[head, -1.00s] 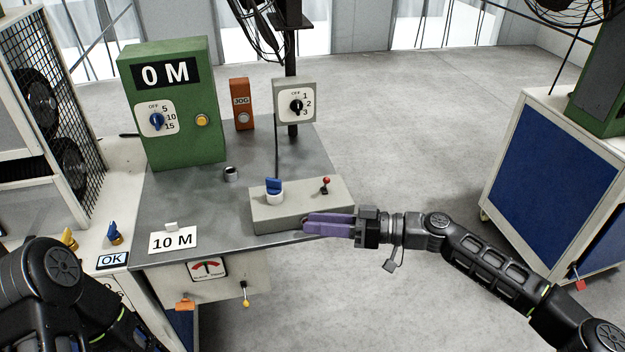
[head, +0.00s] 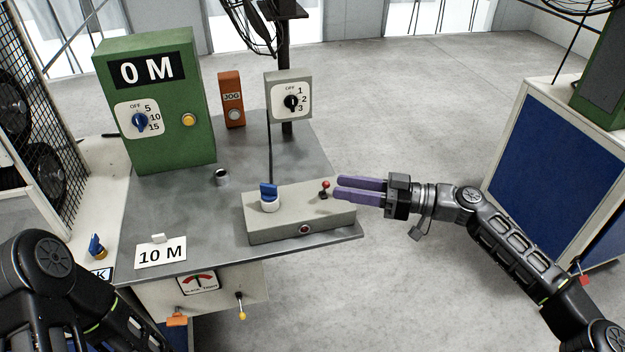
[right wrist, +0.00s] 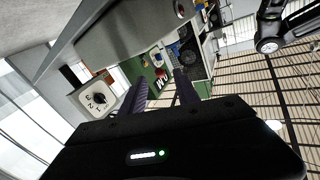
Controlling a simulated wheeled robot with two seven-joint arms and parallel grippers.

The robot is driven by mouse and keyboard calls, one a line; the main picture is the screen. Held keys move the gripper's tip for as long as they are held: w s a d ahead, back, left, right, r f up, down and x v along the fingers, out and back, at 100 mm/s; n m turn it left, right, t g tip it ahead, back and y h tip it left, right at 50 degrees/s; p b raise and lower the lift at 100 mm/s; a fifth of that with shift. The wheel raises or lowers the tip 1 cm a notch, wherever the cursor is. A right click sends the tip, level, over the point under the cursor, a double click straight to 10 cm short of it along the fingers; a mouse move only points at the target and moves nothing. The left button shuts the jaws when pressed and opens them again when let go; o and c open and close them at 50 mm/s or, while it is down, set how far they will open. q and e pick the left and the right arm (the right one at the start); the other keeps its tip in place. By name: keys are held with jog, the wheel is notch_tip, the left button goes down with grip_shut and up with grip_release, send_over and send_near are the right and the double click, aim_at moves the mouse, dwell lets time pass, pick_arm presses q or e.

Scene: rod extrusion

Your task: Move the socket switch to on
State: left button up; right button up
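No label reading "socket" can be made out. A grey control box (head: 275,228) at the table's front right carries a blue knob on a white base (head: 269,198), a small red-tipped lever (head: 325,187) and a round red button (head: 305,230) on its front. My right gripper (head: 338,188) has two purple fingers pointing left, with a gap between them and nothing held. The fingertips are just right of the red-tipped lever in the picture; whether they touch it cannot be told. The fingers also show apart in the right wrist view (right wrist: 158,92). My left gripper is out of view.
A green cabinet (head: 165,75) reads 0 M and has a blue dial. Behind the box stand an orange JOG button post (head: 231,95) and a grey dial panel (head: 289,82) marked OFF, 1, 2, 3. A 10 M card (head: 160,253) sits front left.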

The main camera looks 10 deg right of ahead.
aim_at(325, 184)
jog(key=p+x, duration=0.1)
jog(key=x, duration=0.6)
jog(key=shift+w+a, duration=0.2)
jog(key=shift+a, duration=0.15)
jog(key=shift+c, duration=0.5)
grip_shut()
